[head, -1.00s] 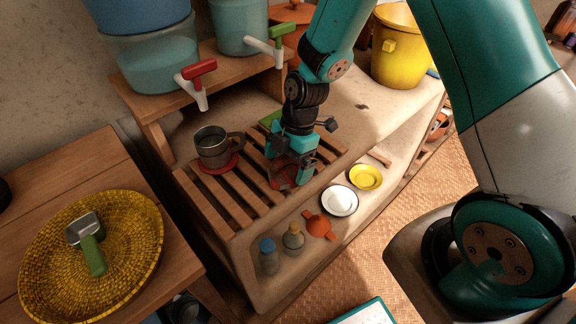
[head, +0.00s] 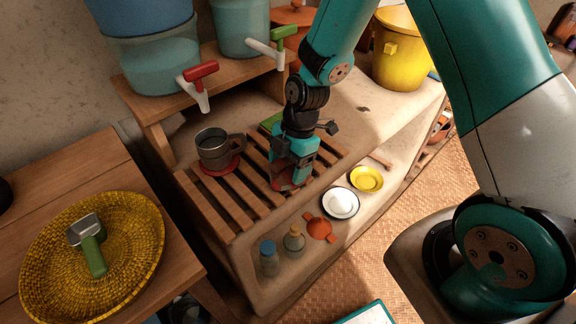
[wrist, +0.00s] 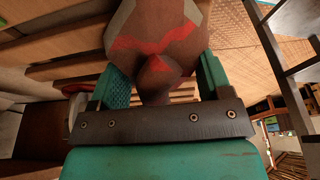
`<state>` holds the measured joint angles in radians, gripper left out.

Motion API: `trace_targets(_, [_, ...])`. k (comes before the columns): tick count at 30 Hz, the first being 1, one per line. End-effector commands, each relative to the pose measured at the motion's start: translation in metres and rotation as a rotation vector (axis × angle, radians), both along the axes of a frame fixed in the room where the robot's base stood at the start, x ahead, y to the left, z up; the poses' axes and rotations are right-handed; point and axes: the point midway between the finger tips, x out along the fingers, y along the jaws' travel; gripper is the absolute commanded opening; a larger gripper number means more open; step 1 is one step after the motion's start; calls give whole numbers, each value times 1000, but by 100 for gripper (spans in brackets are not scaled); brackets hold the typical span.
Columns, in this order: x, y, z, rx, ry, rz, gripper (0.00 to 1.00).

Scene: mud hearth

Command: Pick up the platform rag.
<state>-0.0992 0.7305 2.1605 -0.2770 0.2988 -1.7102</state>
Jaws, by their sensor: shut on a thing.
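The platform rag is a brownish-grey cloth with a red pattern. In the wrist view the rag (wrist: 155,30) bunches up between my two teal fingers. My gripper (wrist: 163,72) is shut on it. In the head view my gripper (head: 291,178) points down low over the wooden slats. A small reddish part of the rag (head: 283,185) shows beside the fingers; most of it is hidden behind them. I cannot tell whether the rag still touches the slats.
A grey metal mug (head: 214,149) stands on a red disc left of my gripper. Taps (head: 198,82) jut out from water containers behind. A green item (head: 270,122) lies at the back. A yellow bucket (head: 400,55) stands at back right. Plates (head: 340,203) and bottles sit lower in front.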

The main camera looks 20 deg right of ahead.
Motion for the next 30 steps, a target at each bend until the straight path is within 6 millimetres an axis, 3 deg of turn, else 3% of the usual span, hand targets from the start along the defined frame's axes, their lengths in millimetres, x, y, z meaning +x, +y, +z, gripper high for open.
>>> trace_targets(5, [1, 0, 25, 1, -6, -1, 49])
trace_targets(18, [1, 0, 151, 0, -7, -1, 48])
trace_targets(24, [1, 0, 184, 0, -3, -1, 48])
trace_targets(30, [0, 0, 196, 0, 0, 0, 48])
